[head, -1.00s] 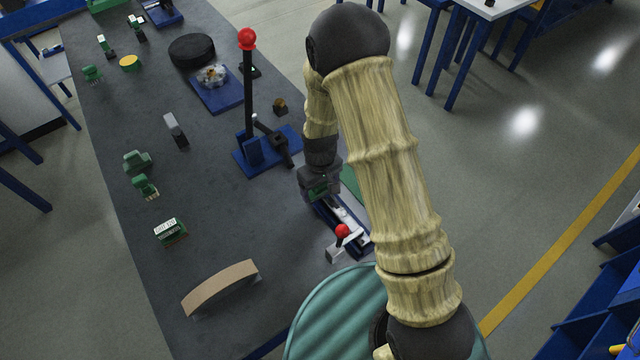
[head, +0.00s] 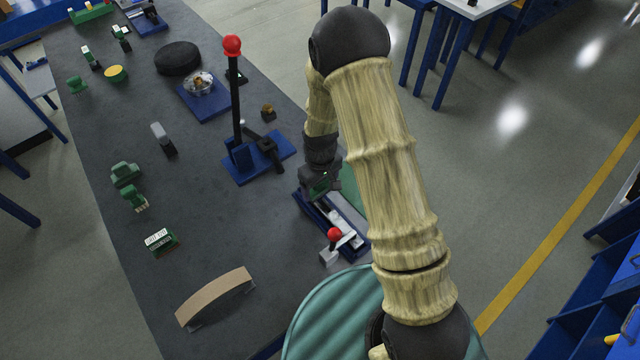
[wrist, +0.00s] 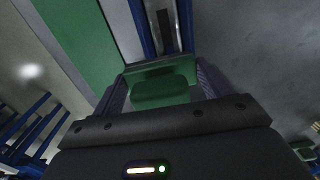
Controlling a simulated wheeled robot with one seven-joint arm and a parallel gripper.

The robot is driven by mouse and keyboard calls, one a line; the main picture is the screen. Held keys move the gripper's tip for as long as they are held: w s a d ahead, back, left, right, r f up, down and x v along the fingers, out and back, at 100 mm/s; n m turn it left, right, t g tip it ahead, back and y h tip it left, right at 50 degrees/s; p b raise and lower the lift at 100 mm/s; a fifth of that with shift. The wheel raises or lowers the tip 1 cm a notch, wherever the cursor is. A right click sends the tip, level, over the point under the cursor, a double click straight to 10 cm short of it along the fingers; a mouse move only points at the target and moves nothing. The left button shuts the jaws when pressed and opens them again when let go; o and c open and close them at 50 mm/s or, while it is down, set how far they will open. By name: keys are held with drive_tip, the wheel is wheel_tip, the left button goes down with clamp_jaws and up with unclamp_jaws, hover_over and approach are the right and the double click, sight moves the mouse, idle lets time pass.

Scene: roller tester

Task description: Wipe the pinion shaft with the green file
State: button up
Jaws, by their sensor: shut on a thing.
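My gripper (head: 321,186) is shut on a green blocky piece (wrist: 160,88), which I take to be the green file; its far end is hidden. In the head view the gripper hangs over the far end of a long blue fixture (head: 350,248) at the table's right edge. The fixture carries a pale bar and a red-knobbed lever (head: 334,234) at its near end. In the wrist view a dark slotted part (wrist: 166,28) between blue rails lies just beyond the green piece. I cannot pick out the pinion shaft for certain, nor tell whether the green piece touches anything.
A green strip (head: 352,186) lies right of the fixture. A blue stand (head: 240,170) with a tall red-topped lever rises to the left. A curved tan piece (head: 215,296) and several green-handled tools (head: 125,172) lie farther left. The grey table's middle is mostly clear.

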sight(312, 193)
drive_tip(key=shift+f, duration=0.3)
drive_tip(key=shift+a, duration=0.1)
idle(0.3)
drive_tip(key=shift+s+a+r, duration=0.15)
drive_tip(key=shift+s+a, duration=0.35)
drive_tip(key=shift+a, duration=0.1)
drive_tip(key=shift+s+a, duration=0.45)
drive_tip(key=shift+a, duration=0.2)
drive_tip(key=shift+f, duration=0.2)
drive_tip(key=shift+d, duration=0.15)
drive_tip(key=shift+w+d+r, duration=0.1)
drive_tip(key=shift+w+d, duration=0.35)
drive_tip(key=shift+d, duration=0.1)
